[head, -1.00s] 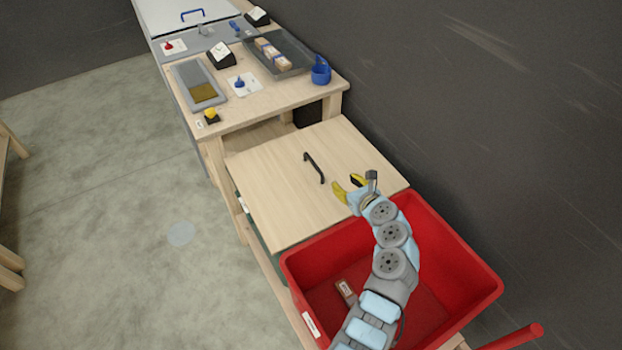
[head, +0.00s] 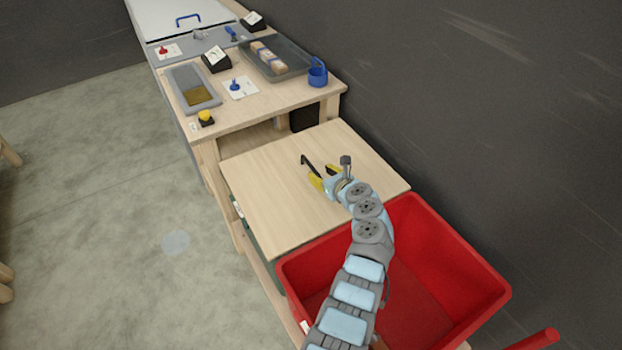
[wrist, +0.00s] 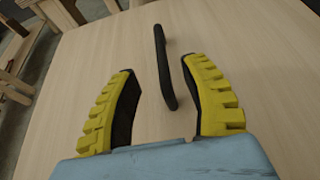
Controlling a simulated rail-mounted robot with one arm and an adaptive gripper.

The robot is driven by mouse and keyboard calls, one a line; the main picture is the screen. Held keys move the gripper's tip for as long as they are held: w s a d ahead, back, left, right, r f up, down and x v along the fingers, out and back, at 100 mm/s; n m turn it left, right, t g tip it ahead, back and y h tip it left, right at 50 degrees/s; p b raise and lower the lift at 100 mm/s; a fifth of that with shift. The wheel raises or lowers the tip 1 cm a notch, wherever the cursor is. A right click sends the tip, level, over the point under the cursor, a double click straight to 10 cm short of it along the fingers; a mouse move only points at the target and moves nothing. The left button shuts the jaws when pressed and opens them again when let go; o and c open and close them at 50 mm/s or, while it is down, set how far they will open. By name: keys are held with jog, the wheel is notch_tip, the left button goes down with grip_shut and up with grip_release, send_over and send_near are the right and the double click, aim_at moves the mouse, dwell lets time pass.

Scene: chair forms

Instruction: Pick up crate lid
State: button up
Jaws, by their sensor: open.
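The crate lid (head: 282,205) is a flat light-wood board with a black bar handle (head: 305,163). It lies level beside the red bin. My gripper (head: 323,175) is open and empty over the lid, at the near end of the handle. In the wrist view the black handle (wrist: 162,65) stands between and ahead of the two yellow fingers of my gripper (wrist: 164,85). Its near end reaches between the fingers, and neither finger appears to touch it. In the head view my gripper hides part of the handle.
A red bin (head: 455,260) stands in front of the lid, under my arm. Behind the lid is a wooden workbench (head: 262,108) with a grey tray (head: 295,69), a blue cup (head: 317,75) and a yellow button (head: 205,116). A dark wall runs along the right.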

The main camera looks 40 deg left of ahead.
aim_at(315, 170)
jog(key=shift+b+x, duration=0.35)
jog(key=shift+x, duration=0.45)
jog(key=shift+b+x, duration=1.9)
jog(key=shift+x, duration=0.1)
jog(key=shift+b+x, duration=0.85)
jog(key=shift+b, duration=0.15)
grip_shut()
